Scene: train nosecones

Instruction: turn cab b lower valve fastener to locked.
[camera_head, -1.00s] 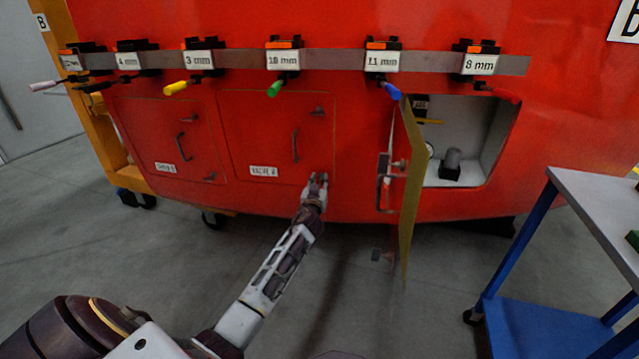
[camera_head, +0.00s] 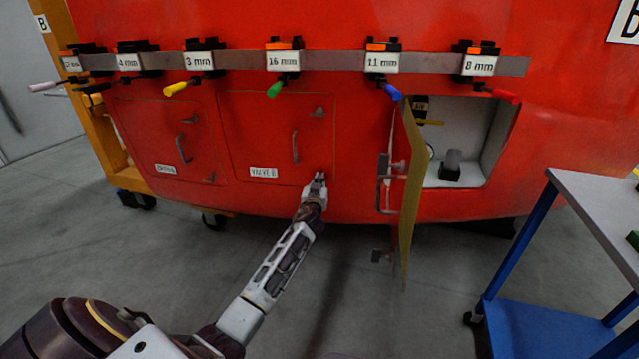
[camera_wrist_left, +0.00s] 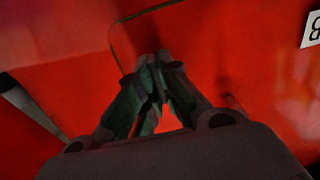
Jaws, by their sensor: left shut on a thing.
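The valve B door (camera_head: 270,140) is a closed red panel in the train's nose, with a vertical handle (camera_head: 295,146) and a dark upper fastener (camera_head: 317,112) at its right edge. My left gripper (camera_head: 319,178) is at the door's lower right corner, where the lower fastener is hidden behind the fingers. In the left wrist view the gripper's fingers (camera_wrist_left: 155,75) are together against the red panel. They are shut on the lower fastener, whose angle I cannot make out. My right gripper is not in view.
A yellow-edged door (camera_head: 412,190) stands open right of the valve door, beside a white compartment (camera_head: 475,140). A rail (camera_head: 235,60) of hex keys with coloured handles runs above. A blue cart (camera_head: 560,250) stands at right.

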